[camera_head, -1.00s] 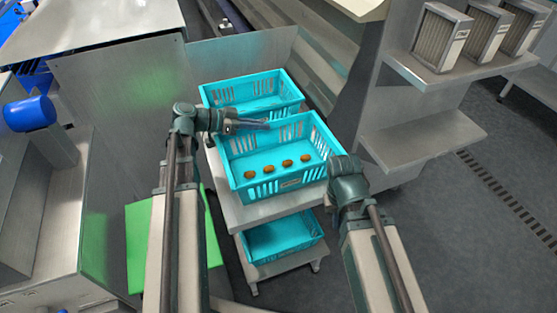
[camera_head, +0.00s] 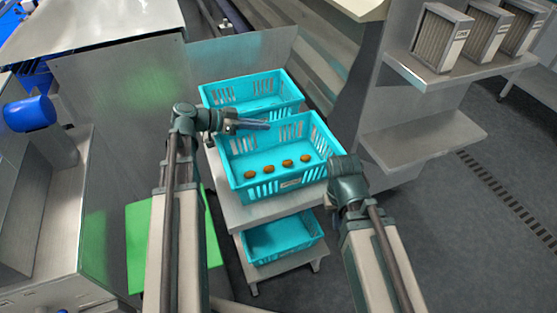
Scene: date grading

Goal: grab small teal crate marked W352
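Three teal crates show on a grey cart. The nearer upper crate (camera_head: 262,192) holds several brown dates (camera_head: 287,163) in a row; a small label is on its front wall, too small to read. A second teal crate (camera_head: 222,97) stands behind it. A third, seemingly empty, teal crate (camera_head: 272,257) sits on the lower shelf. I cannot tell which is marked W352. My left gripper (camera_head: 264,125) is over the left rim of the nearer crate, pointing right; its fingers look close together. My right arm reaches the nearer crate's right side, its gripper hidden behind the wrist.
A green panel (camera_head: 138,240) lies left of the cart. A metal machine with a blue motor (camera_head: 30,113) stands at left. Metal shelves (camera_head: 425,140) with boxed filters (camera_head: 440,38) stand at right. Open grey floor (camera_head: 455,240) lies at right, with a drain grate (camera_head: 505,200).

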